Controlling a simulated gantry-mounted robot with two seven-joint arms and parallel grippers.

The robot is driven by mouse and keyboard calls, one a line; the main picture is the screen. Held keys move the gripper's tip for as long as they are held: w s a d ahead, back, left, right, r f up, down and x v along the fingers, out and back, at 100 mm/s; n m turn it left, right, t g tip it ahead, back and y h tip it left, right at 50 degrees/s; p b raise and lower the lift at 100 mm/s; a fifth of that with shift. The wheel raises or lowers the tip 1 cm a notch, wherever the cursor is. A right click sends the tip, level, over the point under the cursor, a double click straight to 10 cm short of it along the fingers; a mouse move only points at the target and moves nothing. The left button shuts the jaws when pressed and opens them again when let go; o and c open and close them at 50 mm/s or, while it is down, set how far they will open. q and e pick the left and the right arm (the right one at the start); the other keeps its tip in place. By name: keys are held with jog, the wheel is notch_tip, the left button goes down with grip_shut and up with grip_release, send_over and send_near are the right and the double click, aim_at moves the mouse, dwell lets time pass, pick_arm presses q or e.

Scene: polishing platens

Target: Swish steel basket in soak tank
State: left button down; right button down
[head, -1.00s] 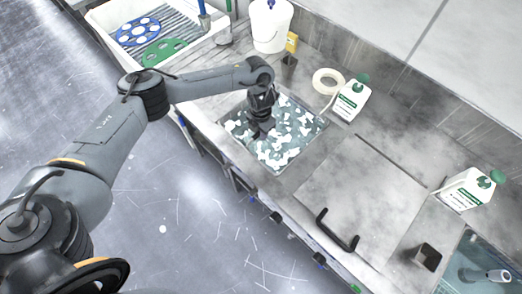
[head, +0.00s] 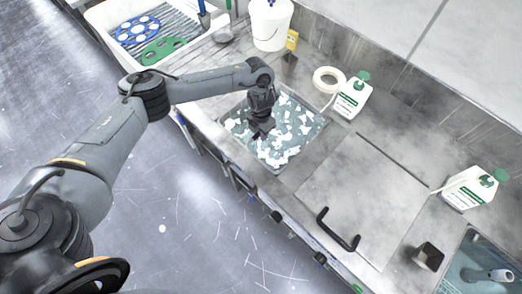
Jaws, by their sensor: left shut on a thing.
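The soak tank (head: 290,154) is a square opening in the steel counter, filled with greenish liquid under patches of white foam. My left gripper (head: 262,134) points down into the left part of the tank, its fingertips at the foam. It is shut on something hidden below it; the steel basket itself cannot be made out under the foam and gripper. My right gripper does not show.
A lid with a black handle (head: 338,231) lies on the counter right of the tank. A white tray (head: 105,15) holds blue and green discs. A sink (head: 468,265) is at lower right.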

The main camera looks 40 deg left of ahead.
pick_arm(q)
jog(key=shift+r, duration=0.1)
jog(key=shift+r+p, duration=0.95)
jog(key=shift+r, duration=0.15)
jog(key=shift+f+b, duration=0.85)
jog(key=shift+f, duration=0.3)
